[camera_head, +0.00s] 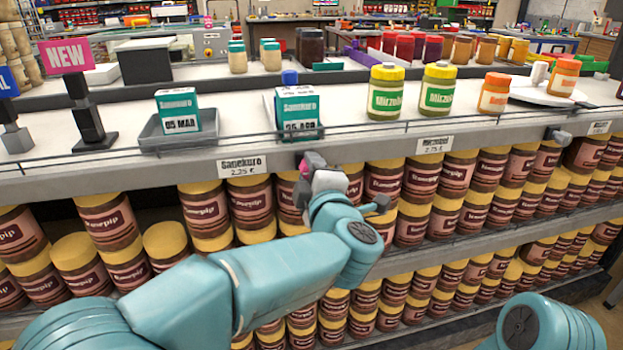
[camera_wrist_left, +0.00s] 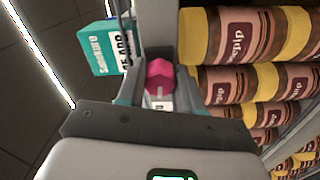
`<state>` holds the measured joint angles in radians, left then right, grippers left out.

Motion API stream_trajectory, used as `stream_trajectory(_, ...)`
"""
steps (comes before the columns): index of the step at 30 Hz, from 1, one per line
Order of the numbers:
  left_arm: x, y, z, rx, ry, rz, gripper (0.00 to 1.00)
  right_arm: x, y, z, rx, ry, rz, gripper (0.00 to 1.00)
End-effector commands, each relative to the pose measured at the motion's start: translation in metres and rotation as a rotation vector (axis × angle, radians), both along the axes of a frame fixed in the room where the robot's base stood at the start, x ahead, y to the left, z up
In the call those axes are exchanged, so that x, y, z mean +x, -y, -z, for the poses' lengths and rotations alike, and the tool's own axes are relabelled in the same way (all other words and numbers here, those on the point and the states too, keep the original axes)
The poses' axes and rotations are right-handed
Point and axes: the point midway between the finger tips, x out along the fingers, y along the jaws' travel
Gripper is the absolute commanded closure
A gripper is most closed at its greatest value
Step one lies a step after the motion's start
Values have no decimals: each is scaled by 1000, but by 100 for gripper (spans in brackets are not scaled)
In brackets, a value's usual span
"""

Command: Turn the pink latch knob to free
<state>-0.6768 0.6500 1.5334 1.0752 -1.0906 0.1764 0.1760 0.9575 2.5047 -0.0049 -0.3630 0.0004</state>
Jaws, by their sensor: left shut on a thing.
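The pink latch knob (camera_wrist_left: 159,76) sits between the two fingers of my left gripper (camera_wrist_left: 159,88) in the left wrist view. A finger lies on each side of it, and the gripper is shut on it. In the head view only a small bit of the pink knob (camera_head: 304,166) shows at the shelf's front edge, beside my left gripper (camera_head: 308,171). The gripper and wrist hide the rest of the latch. My right gripper is out of view; only part of my right arm shows at the lower right.
A teal and white Sanekuro box (camera_head: 297,112) stands on the shelf just above the left gripper. Another teal box (camera_head: 178,110) stands in a grey tray (camera_head: 150,142). Rows of brown jars with yellow lids (camera_head: 208,208) fill the shelves below, close around my left arm.

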Motion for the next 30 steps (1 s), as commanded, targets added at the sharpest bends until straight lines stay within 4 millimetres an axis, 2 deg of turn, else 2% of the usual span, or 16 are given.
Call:
stream_trajectory(19, 1, -1, -4, -52, 19, 0, 95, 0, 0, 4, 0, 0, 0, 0)
stream_trajectory(20, 1, -1, -4, -52, 19, 0, 61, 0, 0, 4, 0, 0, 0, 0)
stream_trajectory(22, 1, -1, -4, -51, 19, 0, 39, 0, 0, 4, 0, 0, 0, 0)
stream_trajectory(30, 0, 0, -2, -50, 14, 0, 39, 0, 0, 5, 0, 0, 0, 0)
